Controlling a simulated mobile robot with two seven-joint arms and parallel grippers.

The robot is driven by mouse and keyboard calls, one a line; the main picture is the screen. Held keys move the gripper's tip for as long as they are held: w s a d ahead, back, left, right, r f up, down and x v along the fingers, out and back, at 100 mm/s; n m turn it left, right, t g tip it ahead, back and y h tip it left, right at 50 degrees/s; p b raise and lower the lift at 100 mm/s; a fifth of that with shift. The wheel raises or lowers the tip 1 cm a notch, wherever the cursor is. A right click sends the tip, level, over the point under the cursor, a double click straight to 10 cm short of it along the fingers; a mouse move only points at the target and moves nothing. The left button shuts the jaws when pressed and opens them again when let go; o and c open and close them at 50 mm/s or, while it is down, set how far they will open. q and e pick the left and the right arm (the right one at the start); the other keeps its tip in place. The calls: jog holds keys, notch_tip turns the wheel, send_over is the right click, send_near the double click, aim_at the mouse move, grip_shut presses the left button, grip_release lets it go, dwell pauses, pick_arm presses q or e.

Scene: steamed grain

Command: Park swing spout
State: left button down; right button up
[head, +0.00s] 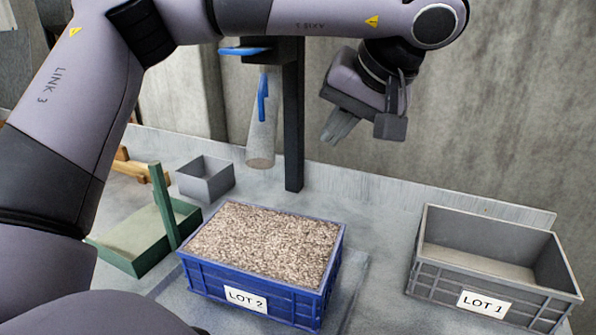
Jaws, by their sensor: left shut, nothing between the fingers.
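The swing spout (261,140) is a pale, see-through tube with a blue handle (263,97). It hangs beside a dark upright post (293,130), with its lower end above the back edge of the blue LOT 2 crate (250,299). That crate is filled with brownish grain. My left arm arches across the top of the view. My left gripper (335,133) is shut and empty, to the right of the post and apart from the spout and its handle. My right gripper is out of view.
An empty grey LOT 1 crate (493,288) stands at the right. A small grey bin (206,181) and a green tray (119,262) with an upright green post stand at the left. Bare surface lies between the two crates. A concrete wall closes the back.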

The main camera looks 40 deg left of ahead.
pick_arm(q)
jog(key=shift+s, duration=0.1)
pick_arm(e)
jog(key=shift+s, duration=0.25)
pick_arm(q)
jog(key=a+f+b, duration=0.2)
jog(key=a+f, duration=0.6)
jog(key=a, duration=0.1)
jog(key=shift+s+a, duration=0.2)
jog(key=shift+s, duration=0.1)
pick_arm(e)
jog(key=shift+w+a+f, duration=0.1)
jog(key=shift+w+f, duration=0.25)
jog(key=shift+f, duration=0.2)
pick_arm(q)
jog(key=shift+f, duration=0.1)
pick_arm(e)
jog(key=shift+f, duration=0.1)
